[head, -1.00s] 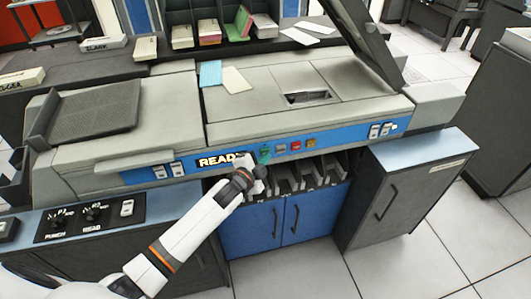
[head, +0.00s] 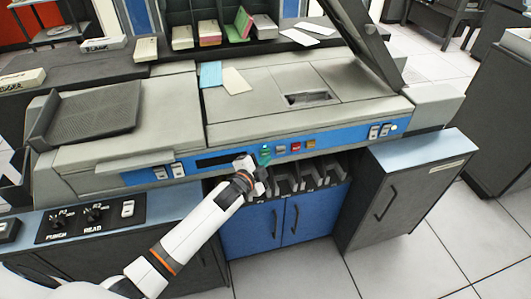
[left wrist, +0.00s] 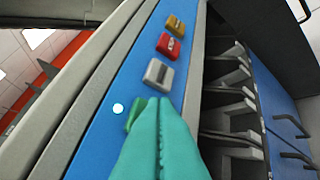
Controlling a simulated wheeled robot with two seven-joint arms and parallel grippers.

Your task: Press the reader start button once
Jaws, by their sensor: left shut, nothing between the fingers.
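The reader's blue front panel (head: 340,141) carries a row of small buttons. The green start button (left wrist: 136,114) is at the left end of the row, beside grey, red and yellow ones. My left gripper (left wrist: 163,103) has teal fingers, shut and empty, with their tips at the green button and covering part of it. I cannot tell whether they press on it. In the head view my left gripper (head: 264,160) is at the panel, just right of the dark display (head: 214,160). My right gripper is not in view.
A grey button (left wrist: 158,74), a red button (left wrist: 168,45) and a yellow button (left wrist: 175,25) sit close by. A small round light (left wrist: 118,108) glows white beside the green button. Open card pockets (head: 310,172) lie below the panel. Blue (head: 201,74) and cream cards lie on top.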

